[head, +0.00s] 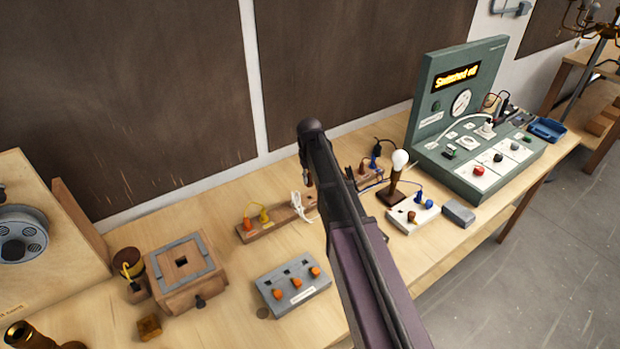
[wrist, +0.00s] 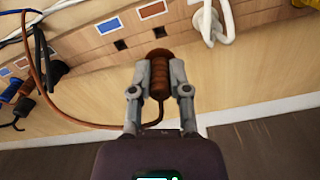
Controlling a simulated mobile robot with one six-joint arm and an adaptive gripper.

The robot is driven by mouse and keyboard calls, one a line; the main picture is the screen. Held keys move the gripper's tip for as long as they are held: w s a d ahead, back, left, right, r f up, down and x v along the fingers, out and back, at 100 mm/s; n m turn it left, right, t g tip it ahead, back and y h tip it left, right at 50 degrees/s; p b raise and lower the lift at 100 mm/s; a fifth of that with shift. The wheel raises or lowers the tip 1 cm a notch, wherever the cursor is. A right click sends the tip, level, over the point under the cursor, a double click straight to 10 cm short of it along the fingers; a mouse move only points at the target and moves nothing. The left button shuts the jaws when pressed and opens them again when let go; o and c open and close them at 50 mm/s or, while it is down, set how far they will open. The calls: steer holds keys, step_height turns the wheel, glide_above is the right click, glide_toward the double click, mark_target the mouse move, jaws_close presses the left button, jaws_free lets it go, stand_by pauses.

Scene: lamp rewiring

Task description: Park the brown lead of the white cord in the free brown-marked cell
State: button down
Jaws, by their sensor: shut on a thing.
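My gripper (wrist: 159,72) is shut on a brown ribbed lead (wrist: 158,82) in the wrist view. A thin brown wire runs from the lead's lower end, curving away to the left. The wooden rail (wrist: 185,35) is just beyond the lead. It has an empty dark cell (wrist: 160,32) under a brown mark (wrist: 153,10), and another empty cell (wrist: 120,45) under a blue mark (wrist: 108,26). The lead's tip appears just short of the brown-marked cell; the gap's depth is unclear. A knotted white cord (wrist: 213,25) lies beside it.
The rail (head: 280,223) carries orange and yellow leads at its left part. Dark and blue leads (wrist: 12,90) hang at the wrist view's left. A grey block with orange knobs (head: 293,286), a lit-looking bulb stand (head: 394,190) and a green test panel (head: 455,95) stand nearby.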

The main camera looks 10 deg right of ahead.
mark_target(310, 184)
steer(key=shift+f+b, duration=2.35)
steer(key=shift+f, duration=0.2)
steer(key=shift+f+b, duration=0.55)
stand_by(0.5)
steer(key=c, duration=0.5)
jaws_free()
steer(key=shift+r, duration=0.2)
